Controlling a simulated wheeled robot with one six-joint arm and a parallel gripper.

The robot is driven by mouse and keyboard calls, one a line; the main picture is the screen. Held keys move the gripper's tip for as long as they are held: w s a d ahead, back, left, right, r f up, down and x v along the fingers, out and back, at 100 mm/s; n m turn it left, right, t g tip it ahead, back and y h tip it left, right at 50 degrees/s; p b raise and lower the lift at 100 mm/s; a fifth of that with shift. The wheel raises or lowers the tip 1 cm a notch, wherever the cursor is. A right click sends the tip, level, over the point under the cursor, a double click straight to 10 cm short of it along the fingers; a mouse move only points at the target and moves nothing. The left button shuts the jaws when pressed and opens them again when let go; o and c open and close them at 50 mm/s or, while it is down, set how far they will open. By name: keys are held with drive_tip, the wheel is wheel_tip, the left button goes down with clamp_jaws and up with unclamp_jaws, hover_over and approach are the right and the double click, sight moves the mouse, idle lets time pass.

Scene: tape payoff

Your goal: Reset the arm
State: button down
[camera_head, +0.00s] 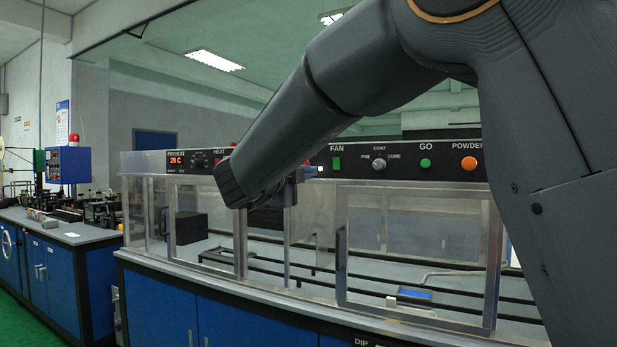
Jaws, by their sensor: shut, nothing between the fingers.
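My arm comes in from the upper right and crosses the picture in front of the machine. Its dark grey forearm slopes down to the left and ends before the machine's control panel. A small blue-grey part shows just behind that end, but I cannot make out any fingers. My gripper is not visible.
The machine has a black control panel (455,147) with FAN, GO and POWDER controls and a red PREHEAT display (176,160). Clear framed doors (343,250) close its front, above blue cabinets (160,306). A second workbench (75,233) stands left; green floor shows lower left.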

drive_tip(key=s+d+f+n+g+y, duration=0.25)
drive_tip(key=f+n+y, duration=0.25)
drive_tip(key=f+n, duration=0.5)
drive_tip(key=s+d+f+n+g+y, duration=0.25)
drive_tip(key=f+n+y, duration=0.35)
drive_tip(key=f, duration=0.9)
drive_tip(key=s+d+f+n+g, duration=0.2)
drive_tip(key=s+f, duration=0.4)
drive_tip(key=s, duration=0.4)
drive_tip(key=s+d+f+n+g+h, duration=0.1)
drive_tip(key=s+d+f+n+g, duration=0.2)
drive_tip(key=s, duration=0.8)
drive_tip(key=s+d+f+n+g+h, duration=0.1)
drive_tip(key=s+d+f+n+g, duration=0.1)
drive_tip(key=s+d+f+g, duration=0.4)
drive_tip(key=s+d+f, duration=0.1)
drive_tip(key=s+f, duration=0.3)
drive_tip(key=s, duration=0.1)
drive_tip(key=shift+n, duration=0.4)
drive_tip(key=shift+d, duration=0.1)
